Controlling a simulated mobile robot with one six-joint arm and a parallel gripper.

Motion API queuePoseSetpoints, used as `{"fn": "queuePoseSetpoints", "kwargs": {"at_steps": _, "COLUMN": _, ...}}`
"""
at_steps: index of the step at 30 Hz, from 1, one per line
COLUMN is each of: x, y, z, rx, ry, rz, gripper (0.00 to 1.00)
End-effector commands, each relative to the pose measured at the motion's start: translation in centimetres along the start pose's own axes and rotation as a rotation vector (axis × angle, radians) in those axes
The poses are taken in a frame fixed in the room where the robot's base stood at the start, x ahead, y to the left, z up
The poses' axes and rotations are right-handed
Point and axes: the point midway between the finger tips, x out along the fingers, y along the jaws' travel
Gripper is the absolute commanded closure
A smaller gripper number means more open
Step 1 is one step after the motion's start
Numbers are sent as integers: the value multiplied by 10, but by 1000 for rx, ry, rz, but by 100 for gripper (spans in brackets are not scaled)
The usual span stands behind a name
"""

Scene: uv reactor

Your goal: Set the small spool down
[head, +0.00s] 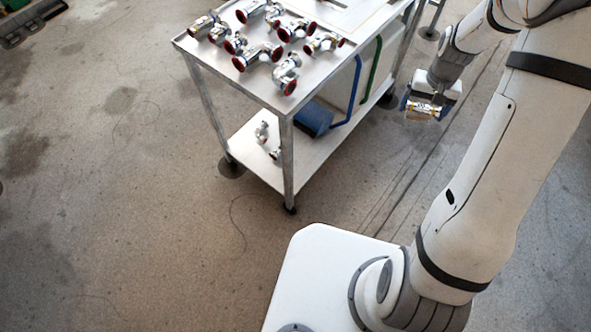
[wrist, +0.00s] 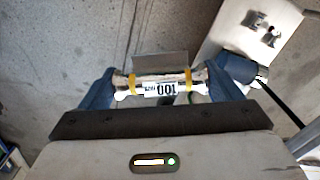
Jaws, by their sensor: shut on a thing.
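The small spool (wrist: 152,88) is a short metallic pipe piece with yellow bands near its ends and a white label that shows upside down in the wrist view. My gripper (wrist: 160,82) is shut on it, with a blue finger at each end. In the head view the spool (head: 424,109) hangs in my gripper (head: 422,104) above the floor, to the right of the cart (head: 292,130). The spool lies roughly level and appears to touch nothing but the gripper.
Several metal fittings with red ends (head: 257,56) crowd the cart's top near its front. Its lower shelf (head: 250,151) holds a blue item (head: 313,119) and small fittings. Blue and green bars (head: 352,90) run along its right side. The floor left of the cart is clear.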

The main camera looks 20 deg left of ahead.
Motion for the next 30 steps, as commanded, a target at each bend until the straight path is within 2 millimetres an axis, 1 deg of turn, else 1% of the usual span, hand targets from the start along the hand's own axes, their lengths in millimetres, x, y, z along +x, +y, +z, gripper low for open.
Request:
{"fn": "queuePoseSetpoints", "kwargs": {"at_steps": 1, "x": 33, "y": 0, "z": -5, "rx": 1, "ry": 1, "rz": 0, "gripper": 47}}
{"fn": "queuePoseSetpoints", "kwargs": {"at_steps": 13, "x": 158, "y": 0, "z": -38, "rx": 13, "ry": 1, "rz": 0, "gripper": 47}}
{"fn": "queuePoseSetpoints", "kwargs": {"at_steps": 20, "x": 232, "y": -10, "z": -59, "rx": 68, "ry": 0, "rz": 0, "gripper": 47}}
{"fn": "queuePoseSetpoints", "kwargs": {"at_steps": 23, "x": 266, "y": -21, "z": -69, "rx": 127, "ry": 0, "rz": 0, "gripper": 47}}
{"fn": "queuePoseSetpoints", "kwargs": {"at_steps": 25, "x": 294, "y": -34, "z": -78, "rx": 198, "ry": -1, "rz": 0, "gripper": 47}}
{"fn": "queuePoseSetpoints", "kwargs": {"at_steps": 27, "x": 319, "y": -57, "z": -87, "rx": 312, "ry": 0, "rz": 0, "gripper": 47}}
{"fn": "queuePoseSetpoints", "kwargs": {"at_steps": 29, "x": 330, "y": -76, "z": -92, "rx": 414, "ry": 0, "rz": 0, "gripper": 47}}
{"fn": "queuePoseSetpoints", "kwargs": {"at_steps": 30, "x": 337, "y": -88, "z": -95, "rx": 484, "ry": 0, "rz": 0, "gripper": 47}}
